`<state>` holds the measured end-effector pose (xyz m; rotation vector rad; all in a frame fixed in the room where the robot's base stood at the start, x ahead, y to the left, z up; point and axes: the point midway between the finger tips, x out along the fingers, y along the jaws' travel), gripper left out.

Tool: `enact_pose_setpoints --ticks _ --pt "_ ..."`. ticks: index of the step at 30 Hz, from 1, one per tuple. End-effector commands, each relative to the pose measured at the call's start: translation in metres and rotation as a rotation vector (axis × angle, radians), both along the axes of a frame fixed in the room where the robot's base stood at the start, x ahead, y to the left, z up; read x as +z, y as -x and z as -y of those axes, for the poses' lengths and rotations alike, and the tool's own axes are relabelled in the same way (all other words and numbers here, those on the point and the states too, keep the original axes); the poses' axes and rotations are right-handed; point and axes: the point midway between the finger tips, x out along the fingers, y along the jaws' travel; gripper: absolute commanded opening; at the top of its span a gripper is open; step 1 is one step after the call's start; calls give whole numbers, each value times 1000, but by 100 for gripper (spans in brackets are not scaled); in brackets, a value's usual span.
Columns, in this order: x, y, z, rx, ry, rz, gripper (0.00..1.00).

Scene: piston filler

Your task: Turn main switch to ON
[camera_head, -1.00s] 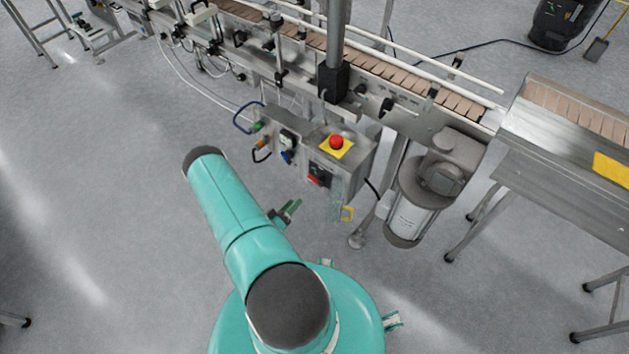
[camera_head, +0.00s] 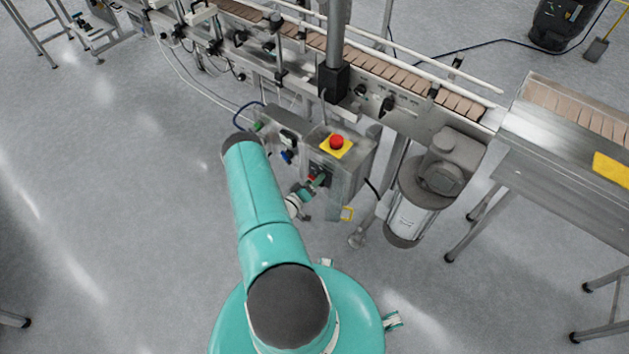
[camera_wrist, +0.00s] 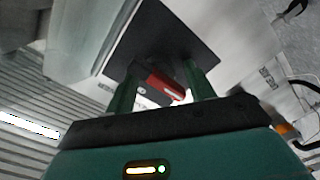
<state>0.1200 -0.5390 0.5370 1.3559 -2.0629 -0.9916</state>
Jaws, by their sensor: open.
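The main switch is a red handle (camera_wrist: 166,86) on a black square plate (camera_wrist: 165,35), seen in the wrist view. My gripper (camera_wrist: 163,92) is open, with one green finger on each side of the red handle. I cannot tell whether either finger touches it. In the head view, my gripper (camera_head: 316,183) is at the front of the grey control box (camera_head: 345,180) and covers most of the switch, with only a little red (camera_head: 311,177) showing. No ON or OFF marking can be read, so the handle's setting is unclear.
A red emergency button on a yellow plate (camera_head: 336,143) sits on top of the control box. A smaller box with green and blue parts (camera_head: 287,140) is to its left. The conveyor (camera_head: 400,100) runs behind, and a motor (camera_head: 415,205) stands to the right.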

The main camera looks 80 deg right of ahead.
Motion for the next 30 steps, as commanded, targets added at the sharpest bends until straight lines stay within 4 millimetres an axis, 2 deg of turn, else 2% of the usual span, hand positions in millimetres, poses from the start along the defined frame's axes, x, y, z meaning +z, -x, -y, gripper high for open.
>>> enact_pose_setpoints --ticks 4,5,11,22,30 --pt "0 0 0 0 0 0 54" --pt "0 0 0 0 0 0 50" --pt "0 0 0 0 0 0 11" --pt "0 0 -1 1 13 28 9" --pt "0 -1 -1 2 67 153 9"
